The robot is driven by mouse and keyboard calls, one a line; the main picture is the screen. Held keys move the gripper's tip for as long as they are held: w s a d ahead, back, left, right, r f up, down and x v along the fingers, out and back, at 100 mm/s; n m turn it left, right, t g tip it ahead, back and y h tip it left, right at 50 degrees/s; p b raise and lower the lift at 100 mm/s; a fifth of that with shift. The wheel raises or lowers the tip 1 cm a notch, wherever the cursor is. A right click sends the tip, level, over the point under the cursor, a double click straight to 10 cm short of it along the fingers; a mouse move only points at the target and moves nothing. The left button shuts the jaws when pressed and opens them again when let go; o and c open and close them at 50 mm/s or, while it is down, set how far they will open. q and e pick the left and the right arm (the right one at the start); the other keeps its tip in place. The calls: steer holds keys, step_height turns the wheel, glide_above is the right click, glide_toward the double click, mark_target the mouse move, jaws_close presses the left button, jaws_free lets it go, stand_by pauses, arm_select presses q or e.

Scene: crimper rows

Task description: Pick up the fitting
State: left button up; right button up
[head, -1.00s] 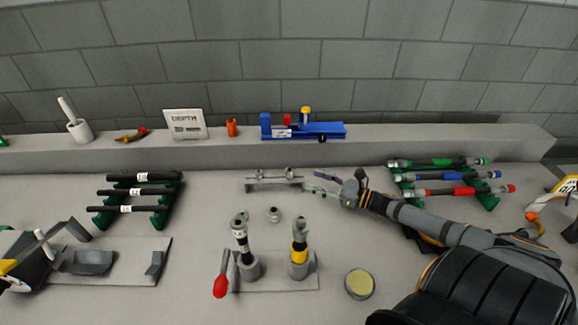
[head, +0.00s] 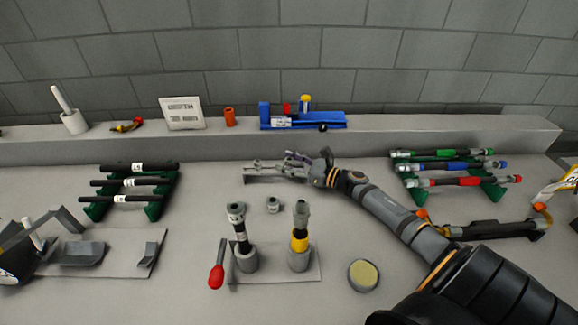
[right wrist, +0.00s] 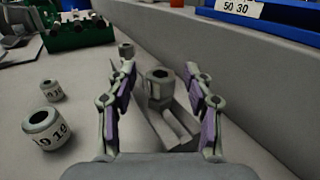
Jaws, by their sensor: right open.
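A small grey fitting stands on a low grey rack (head: 262,179) at the back middle of the table. In the right wrist view this fitting (right wrist: 160,82) is between the two fingers, with a gap on each side. A loose labelled fitting (head: 272,204) sits on the table in front. My left gripper is not in view.
Two upright hoses stand in a holder (head: 275,272) in front, beside a red-tipped lever (head: 216,277). Hose racks stand left (head: 160,205) and right (head: 489,190). A raised ledge (head: 400,140) with a blue vise (head: 300,120) runs behind. A round yellow-topped tin (head: 362,276) sits front right.

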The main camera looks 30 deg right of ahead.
jaws_close()
stand_by(0.3)
steer(key=shift+r, duration=0.1)
